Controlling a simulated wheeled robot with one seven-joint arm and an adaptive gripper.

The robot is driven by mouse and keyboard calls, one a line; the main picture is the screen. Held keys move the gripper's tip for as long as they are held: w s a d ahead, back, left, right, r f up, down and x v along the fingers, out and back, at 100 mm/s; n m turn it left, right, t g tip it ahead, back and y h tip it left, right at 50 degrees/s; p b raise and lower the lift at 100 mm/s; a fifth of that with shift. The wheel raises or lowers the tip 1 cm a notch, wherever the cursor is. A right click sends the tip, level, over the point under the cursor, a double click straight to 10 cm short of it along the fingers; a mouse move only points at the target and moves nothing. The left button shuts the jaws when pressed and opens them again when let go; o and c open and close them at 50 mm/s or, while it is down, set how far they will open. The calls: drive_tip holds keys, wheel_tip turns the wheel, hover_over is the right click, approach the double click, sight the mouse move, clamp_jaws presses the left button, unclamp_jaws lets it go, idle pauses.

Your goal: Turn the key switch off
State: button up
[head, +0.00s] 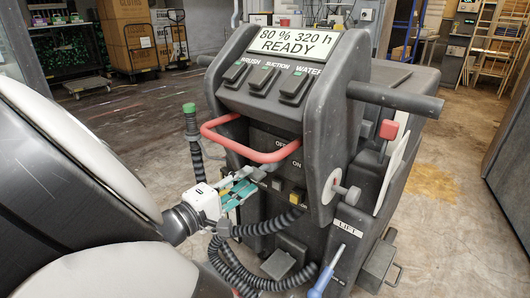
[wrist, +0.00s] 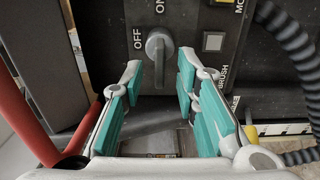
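The key switch (wrist: 159,46) is a grey round knob with a straight grip on a dark panel, in the wrist view. OFF is printed to its left and ON above it; its grip lies along the line towards ON. My gripper (wrist: 160,78) is open, its teal-padded fingers on either side of the grip's lower end, with gaps on both sides. I cannot tell how deep the fingers reach. In the head view my gripper (head: 254,180) is at the cleaning machine's panel, below the red bar handle, and the switch cannot be made out clearly.
The red bar handle (head: 247,147) arches just above my gripper. Black coiled hoses (head: 265,228) hang below it. Floor to the right is open.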

sight(250, 177)
drive_tip(key=shift+b+x, duration=0.45)
drive_tip(key=shift+x, duration=1.65)
clamp_jaws()
